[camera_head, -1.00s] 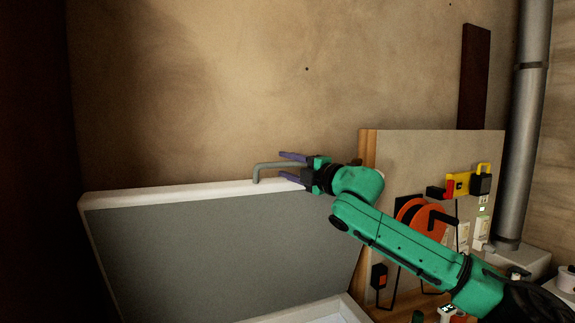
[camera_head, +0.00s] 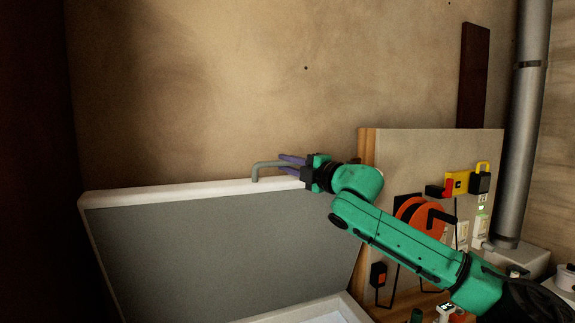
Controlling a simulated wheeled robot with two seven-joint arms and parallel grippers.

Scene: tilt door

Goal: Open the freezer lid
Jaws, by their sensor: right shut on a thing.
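The freezer lid (camera_head: 215,255) stands raised and tilted back, its grey inner face toward me and its pale rim along the top. A grey bar handle (camera_head: 258,170) sticks up from the lid's top edge. My right gripper (camera_head: 284,164) is at the handle's right part, its purple fingers closed on it. Part of the handle is hidden by the fingers. The freezer body shows only as a pale rim (camera_head: 335,311) at the bottom. My left gripper is not in view.
A board (camera_head: 440,150) with an orange reel (camera_head: 420,215) and a yellow tool (camera_head: 460,185) stands behind my right arm. A grey pipe (camera_head: 525,120) runs up at the right. A bare wall is behind the lid.

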